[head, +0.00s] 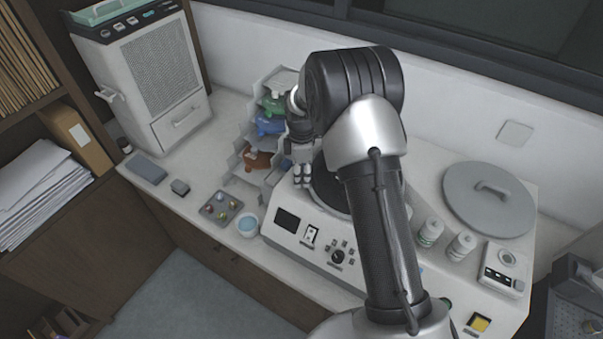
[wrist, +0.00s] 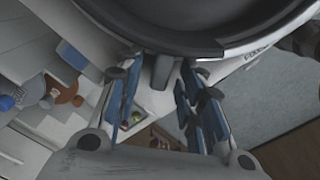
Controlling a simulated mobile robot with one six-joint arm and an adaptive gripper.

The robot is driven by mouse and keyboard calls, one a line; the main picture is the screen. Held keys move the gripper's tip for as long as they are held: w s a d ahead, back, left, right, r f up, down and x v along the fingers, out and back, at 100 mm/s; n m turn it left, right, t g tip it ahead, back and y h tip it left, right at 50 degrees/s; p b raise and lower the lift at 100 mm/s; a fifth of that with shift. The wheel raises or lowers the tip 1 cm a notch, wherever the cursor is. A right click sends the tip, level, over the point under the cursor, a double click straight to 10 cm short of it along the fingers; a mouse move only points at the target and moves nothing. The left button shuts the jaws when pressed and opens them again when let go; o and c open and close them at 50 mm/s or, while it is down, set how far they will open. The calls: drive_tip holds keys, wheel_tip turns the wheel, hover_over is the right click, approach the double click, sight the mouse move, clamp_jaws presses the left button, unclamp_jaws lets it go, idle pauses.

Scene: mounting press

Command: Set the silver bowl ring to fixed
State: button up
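A round bowl on the white press fills the top of the wrist view. Its dark curved rim (wrist: 110,35) has a short dark tab (wrist: 162,72) sticking out toward me. I take this rim and tab for the bowl ring; it looks dark grey here. In the head view my gripper (head: 302,176) is at the bowl's left edge, and my arm hides most of the bowl.
The white press (head: 290,243) has a screen and a dial in front. A round grey lid (head: 488,200) and white jars (head: 430,232) stand at right.

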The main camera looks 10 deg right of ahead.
drive_tip(key=shift+c, duration=0.4)
clamp_jaws()
idle(0.4)
